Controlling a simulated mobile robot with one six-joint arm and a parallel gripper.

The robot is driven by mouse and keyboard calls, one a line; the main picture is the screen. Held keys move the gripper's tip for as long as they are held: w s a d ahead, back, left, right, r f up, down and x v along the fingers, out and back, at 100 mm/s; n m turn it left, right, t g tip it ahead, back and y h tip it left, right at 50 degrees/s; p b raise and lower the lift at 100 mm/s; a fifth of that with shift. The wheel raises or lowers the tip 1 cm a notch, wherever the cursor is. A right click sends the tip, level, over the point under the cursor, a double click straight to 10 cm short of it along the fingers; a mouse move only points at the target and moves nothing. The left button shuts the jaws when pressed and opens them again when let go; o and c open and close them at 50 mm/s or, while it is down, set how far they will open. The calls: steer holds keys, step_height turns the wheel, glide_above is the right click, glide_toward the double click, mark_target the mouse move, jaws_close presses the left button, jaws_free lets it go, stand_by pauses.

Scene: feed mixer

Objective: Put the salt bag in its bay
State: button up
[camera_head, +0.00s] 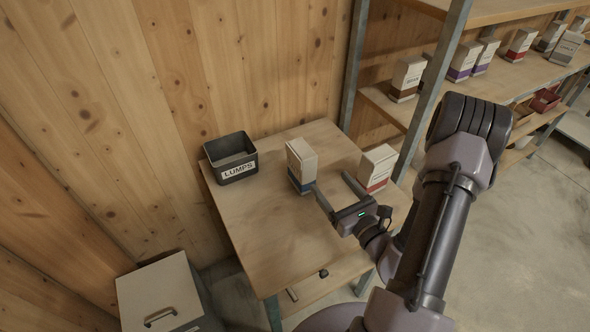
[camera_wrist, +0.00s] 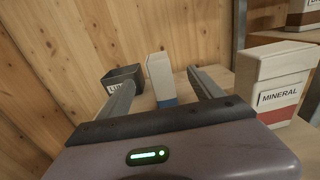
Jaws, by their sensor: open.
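A white bag with a blue band (camera_head: 301,165) stands upright on the small wooden table; its label cannot be read, so I cannot tell if it is the salt bag. It also shows in the wrist view (camera_wrist: 161,78), ahead and between my fingers. My gripper (camera_head: 334,184) is open and empty, low over the table. One finger appears close to the blue-banded bag in the head view; I cannot tell whether they touch. A red-banded bag reading MINERAL (camera_wrist: 285,85) stands to the right of my gripper, also on the table (camera_head: 378,168). No bay marked salt is readable.
A dark bin reading LUMPS (camera_head: 231,158) stands at the table's back left. The table's front left (camera_head: 265,245) is clear. A shelf rack (camera_head: 395,107) at the right holds several banded bags. A lidded box (camera_head: 160,295) stands on the floor at lower left.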

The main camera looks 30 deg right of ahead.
mark_target(294, 140)
steer(key=w, duration=0.5)
steer(key=w+b, duration=0.1)
steer(key=w, duration=0.4)
steer(key=w+a, duration=0.1)
steer(key=w, duration=0.5)
steer(key=shift+f+b, duration=0.15)
steer(key=shift+b, duration=0.15)
jaws_close()
